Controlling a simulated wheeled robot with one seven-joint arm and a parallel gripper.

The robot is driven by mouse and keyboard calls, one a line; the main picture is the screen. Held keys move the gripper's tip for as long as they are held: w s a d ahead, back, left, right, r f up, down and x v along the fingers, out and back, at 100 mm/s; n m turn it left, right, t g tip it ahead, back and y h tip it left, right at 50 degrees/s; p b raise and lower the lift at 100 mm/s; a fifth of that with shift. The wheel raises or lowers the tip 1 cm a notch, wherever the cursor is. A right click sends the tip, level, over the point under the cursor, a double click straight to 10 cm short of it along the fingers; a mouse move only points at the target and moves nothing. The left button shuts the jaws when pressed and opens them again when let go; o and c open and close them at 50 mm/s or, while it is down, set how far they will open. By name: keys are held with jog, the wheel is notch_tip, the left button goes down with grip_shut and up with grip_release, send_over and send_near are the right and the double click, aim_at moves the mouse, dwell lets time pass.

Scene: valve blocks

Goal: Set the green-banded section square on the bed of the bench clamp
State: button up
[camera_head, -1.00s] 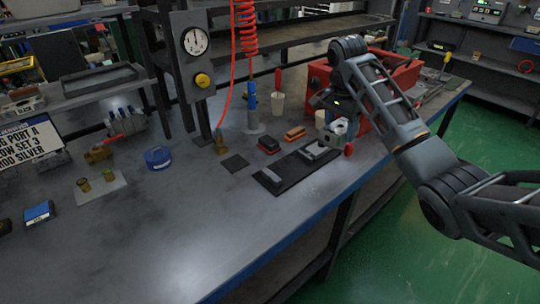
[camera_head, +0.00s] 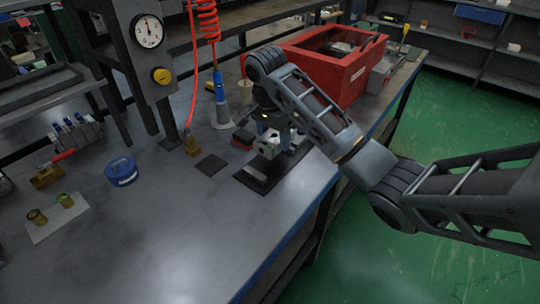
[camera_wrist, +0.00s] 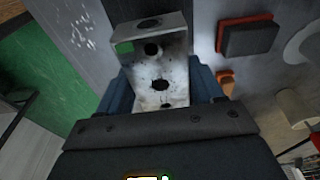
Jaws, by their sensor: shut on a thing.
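The green-banded section (camera_head: 269,151) is a pale metal block in my gripper (camera_head: 272,132). In the wrist view the section (camera_wrist: 160,80) shows bored holes and a green patch on its left side. The blue fingers of my gripper (camera_wrist: 160,92) are shut on its two sides. The bench clamp (camera_head: 252,181) is a black plate with grey metal parts, lying near the bench's front edge. In the head view the section appears over or just behind the clamp, which my gripper and the section partly hide. I cannot tell whether the section touches the bed.
A blue-topped bottle (camera_head: 220,105), a dark square pad (camera_head: 210,165) and a blue round tin (camera_head: 122,171) are to the left.

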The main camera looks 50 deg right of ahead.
aim_at(271, 164)
jog(key=shift+s+a+f, duration=0.2)
jog(key=shift+a+f, duration=0.45)
jog(key=shift+a, duration=0.25)
jog(key=shift+f, duration=1.9)
jog(key=o, duration=1.6)
jog(key=shift+f, duration=0.15)
jog(key=shift+c, duration=0.2)
jog(key=r+p, duration=0.2)
jog(key=r, duration=0.1)
jog(key=a+r+p, duration=0.1)
jog(key=r+p, duration=0.1)
jog(key=r, duration=0.2)
jog(key=r+p, duration=0.2)
jog(key=r, duration=0.2)
jog(key=shift+a+r, duration=0.15)
jog(key=shift+a, duration=0.1)
jog(key=shift+a+r+p, duration=0.2)
jog(key=shift+r+p, duration=0.25)
jog(key=shift+p, duration=0.1)
